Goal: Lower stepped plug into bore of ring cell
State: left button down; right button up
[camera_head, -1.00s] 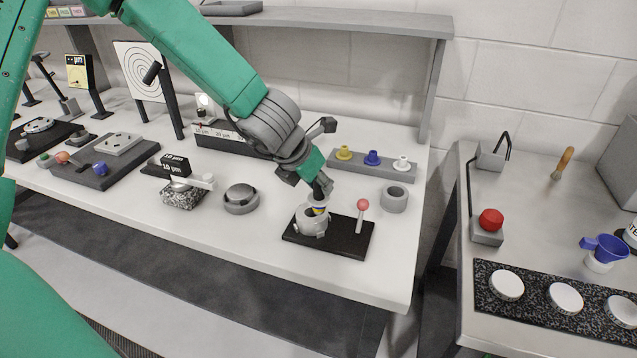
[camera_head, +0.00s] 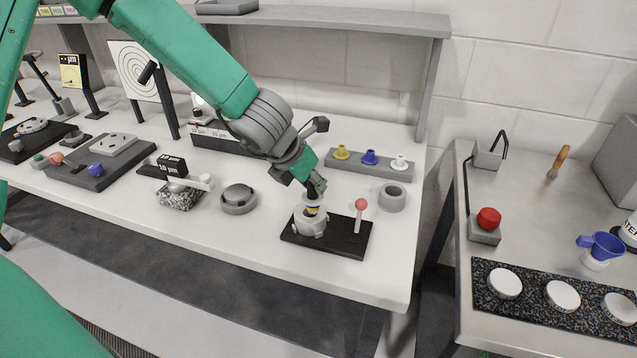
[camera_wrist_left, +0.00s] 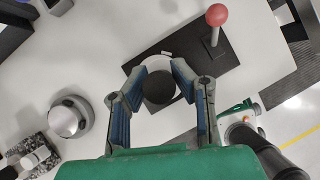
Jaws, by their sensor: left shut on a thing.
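That top hides most of the ring cell (camera_wrist_left: 157,62). My right gripper is not in view.
A lever with a red ball knob (camera_head: 361,204) stands on the same plate, right of the cell. A grey ring (camera_head: 392,198) lies farther right. A rack with yellow, blue and white pegs (camera_head: 371,162) is behind. A round grey part (camera_head: 238,199) stands to the left.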

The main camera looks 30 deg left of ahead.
pick_arm(q)
jog(key=shift+a+f, duration=0.15)
jog(key=shift+a, duration=0.5)
jog(key=shift+d, duration=0.65)
jog(key=shift+f, duration=0.1)
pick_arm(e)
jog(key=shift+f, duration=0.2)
pick_arm(q)
jog(key=shift+a+f+b, duration=0.5)
jog(key=shift+a+b, duration=0.05)
jog(key=shift+d+f+b, duration=0.25)
jog(key=shift+d+b, duration=0.05)
jog(key=shift+d, duration=0.1)
jog(key=c, duration=1.3)
grip_release()
jog(key=shift+a, duration=0.1)
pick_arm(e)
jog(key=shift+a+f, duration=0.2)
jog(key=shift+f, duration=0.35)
